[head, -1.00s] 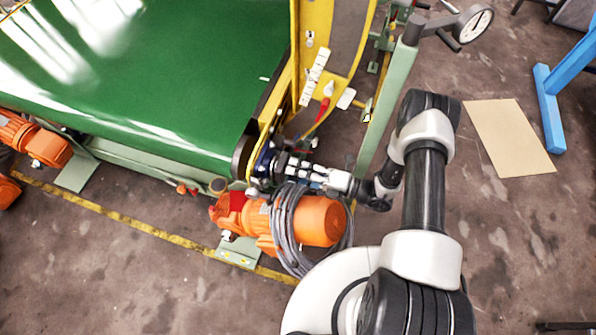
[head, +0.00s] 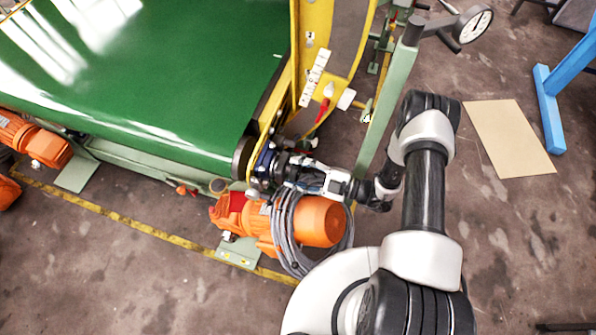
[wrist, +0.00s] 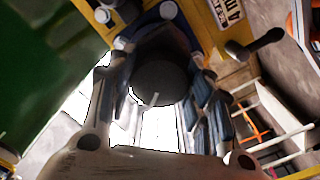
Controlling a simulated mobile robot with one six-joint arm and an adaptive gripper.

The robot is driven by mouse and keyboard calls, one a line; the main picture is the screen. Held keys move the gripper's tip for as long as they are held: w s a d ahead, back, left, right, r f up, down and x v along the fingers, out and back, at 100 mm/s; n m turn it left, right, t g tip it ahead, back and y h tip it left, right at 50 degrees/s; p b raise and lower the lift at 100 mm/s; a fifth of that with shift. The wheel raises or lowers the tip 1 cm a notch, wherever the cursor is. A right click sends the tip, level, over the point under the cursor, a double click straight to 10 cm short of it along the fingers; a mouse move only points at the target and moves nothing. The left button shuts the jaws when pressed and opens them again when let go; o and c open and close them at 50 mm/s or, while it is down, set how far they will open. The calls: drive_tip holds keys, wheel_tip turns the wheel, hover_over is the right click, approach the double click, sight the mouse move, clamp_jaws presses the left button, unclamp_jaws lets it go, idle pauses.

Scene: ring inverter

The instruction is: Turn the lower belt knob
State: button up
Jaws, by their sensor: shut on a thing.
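The lower belt knob (wrist: 160,84) is a dark round knob with a short pale line on its face. In the wrist view it sits between my fingers. My gripper (head: 272,168) is shut on it at the end of the green belt conveyor (head: 150,70), beside the yellow frame. The gripper also shows in the wrist view (wrist: 150,42), its fingers on both sides of the knob. In the head view the fingers hide the knob, so I cannot read its angle there.
An orange motor (head: 318,222) wrapped in grey cable (head: 285,240) lies just below my gripper. A yellow upright (head: 316,50) and a pale green post (head: 388,105) stand close by. Open floor with a tan sheet (head: 509,138) lies to the right.

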drive_tip(key=m, duration=0.5)
idle(0.5)
drive_tip(key=o, duration=1.1)
drive_tip(key=v, duration=1.2)
